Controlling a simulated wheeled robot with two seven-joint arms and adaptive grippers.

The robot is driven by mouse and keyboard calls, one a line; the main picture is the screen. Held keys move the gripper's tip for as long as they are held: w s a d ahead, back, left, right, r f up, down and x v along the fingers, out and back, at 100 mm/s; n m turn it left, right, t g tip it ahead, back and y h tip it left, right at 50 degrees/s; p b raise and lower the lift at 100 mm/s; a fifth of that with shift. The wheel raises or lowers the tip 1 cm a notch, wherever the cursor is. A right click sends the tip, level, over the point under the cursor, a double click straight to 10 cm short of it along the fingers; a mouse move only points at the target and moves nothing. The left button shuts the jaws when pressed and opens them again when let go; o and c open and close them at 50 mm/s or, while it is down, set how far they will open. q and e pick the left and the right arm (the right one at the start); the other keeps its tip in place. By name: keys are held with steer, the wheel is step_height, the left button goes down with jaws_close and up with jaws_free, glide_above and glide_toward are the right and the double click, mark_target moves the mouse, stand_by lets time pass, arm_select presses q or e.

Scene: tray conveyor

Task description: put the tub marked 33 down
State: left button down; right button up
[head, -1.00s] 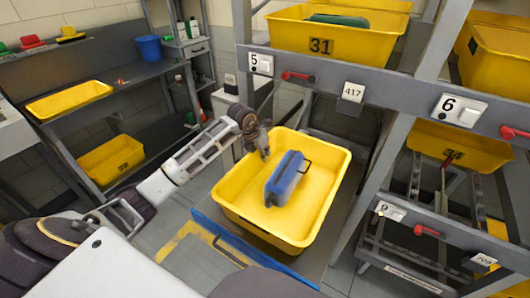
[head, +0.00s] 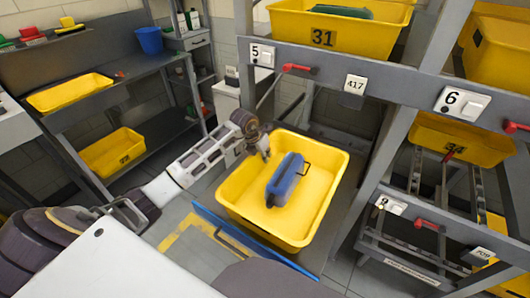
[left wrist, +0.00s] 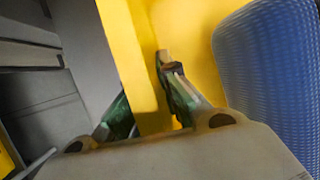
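A yellow tub (head: 325,212) with a blue case (head: 284,185) with a dark handle inside is in the middle of the head view. No number shows on the sides I see. My left gripper (head: 264,153) is at its upper left rim. In the left wrist view the tub's yellow wall (left wrist: 133,60) runs between my two fingers (left wrist: 148,95), which look closed on it. The blue case shows there at the right (left wrist: 265,75). I cannot tell whether the tub's underside touches the surface below. My right gripper is not in view.
A grey rack stands behind and right, with tub 31 (head: 375,42) on top and another tub (head: 470,139) lower right. A blue-edged bar (head: 250,240) lies in front of the held tub. Shelves at left hold two yellow tubs (head: 70,93) (head: 113,152) and a blue bucket (head: 150,41).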

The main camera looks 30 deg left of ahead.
arm_select(q)
steer(key=shift+f, duration=0.45)
steer(key=c, duration=2.1)
jaws_free()
steer(key=shift+f, duration=0.2)
steer(key=o, duration=0.5)
steer(key=shift+c, duration=0.2)
steer(key=shift+r, duration=0.15)
steer(key=shift+v, duration=6)
steer(key=shift+s, duration=0.1)
